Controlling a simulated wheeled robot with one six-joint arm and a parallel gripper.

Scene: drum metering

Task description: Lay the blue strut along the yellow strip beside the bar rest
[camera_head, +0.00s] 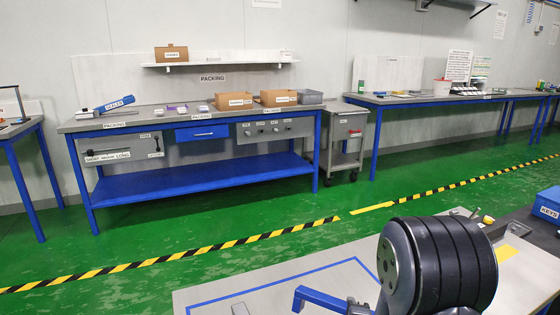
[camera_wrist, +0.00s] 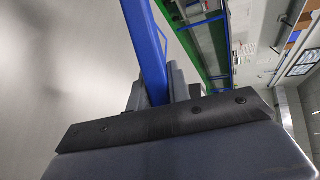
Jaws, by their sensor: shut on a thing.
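The blue strut (camera_head: 322,299) shows at the bottom of the head view, above the near grey table, with a short bent end at its left. In the wrist view the blue strut (camera_wrist: 146,45) runs from between the jaws to the top edge. My gripper (camera_wrist: 160,92) is shut on it. In the head view my gripper (camera_head: 360,308) is mostly cut off by the lower edge. A yellow strip (camera_head: 506,253) lies on the near table, right of my dark arm joint, partly hidden by it. I cannot make out the bar rest for certain.
The near table (camera_head: 300,267) has a blue outline and open surface at its left. A blue box marked KEYS (camera_head: 547,204) stands at the right edge. The packing bench (camera_head: 200,178) is across the green floor.

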